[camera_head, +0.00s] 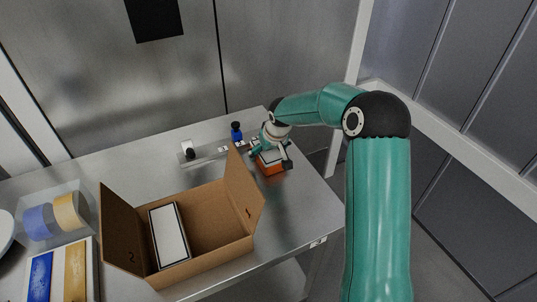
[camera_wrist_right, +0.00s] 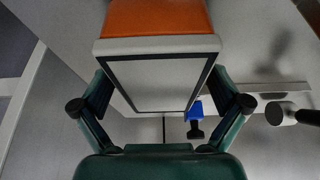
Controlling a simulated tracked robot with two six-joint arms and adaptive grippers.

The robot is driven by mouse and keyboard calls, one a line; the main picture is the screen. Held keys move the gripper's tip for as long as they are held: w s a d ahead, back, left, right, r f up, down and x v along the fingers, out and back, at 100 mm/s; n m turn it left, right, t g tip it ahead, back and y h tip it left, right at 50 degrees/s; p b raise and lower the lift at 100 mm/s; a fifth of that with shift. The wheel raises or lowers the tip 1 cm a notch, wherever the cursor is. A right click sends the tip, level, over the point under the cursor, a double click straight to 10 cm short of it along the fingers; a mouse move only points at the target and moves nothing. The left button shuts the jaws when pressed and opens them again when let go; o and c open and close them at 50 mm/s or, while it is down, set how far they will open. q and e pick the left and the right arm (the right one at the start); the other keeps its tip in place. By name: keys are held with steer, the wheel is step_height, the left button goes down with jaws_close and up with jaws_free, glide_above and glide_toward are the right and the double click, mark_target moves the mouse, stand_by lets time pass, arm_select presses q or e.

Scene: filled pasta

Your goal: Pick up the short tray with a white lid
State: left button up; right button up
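A short orange tray with a white, dark-bordered lid (camera_head: 272,168) sits near the table's back right corner. It fills the top middle of the right wrist view, lid (camera_wrist_right: 155,82) facing the camera and orange body (camera_wrist_right: 155,17) above. My right gripper (camera_head: 270,150) is at this tray, partly covering it in the head view. In the wrist view its fingers (camera_wrist_right: 158,92) are spread wide, one on each side of the lid. Whether they touch it is hard to tell. A longer tray with a white lid (camera_head: 169,236) lies in the cardboard box. My left gripper is out of view.
The open cardboard box (camera_head: 222,224) stands at the table's front middle, flaps up. A blue bottle (camera_head: 236,132) and a small grey device (camera_head: 188,150) stand behind. A clear container (camera_head: 60,205) and a blue-and-yellow box (camera_head: 58,275) are at left.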

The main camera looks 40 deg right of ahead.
steer(key=c, duration=1.1)
steer(key=shift+c, duration=0.2)
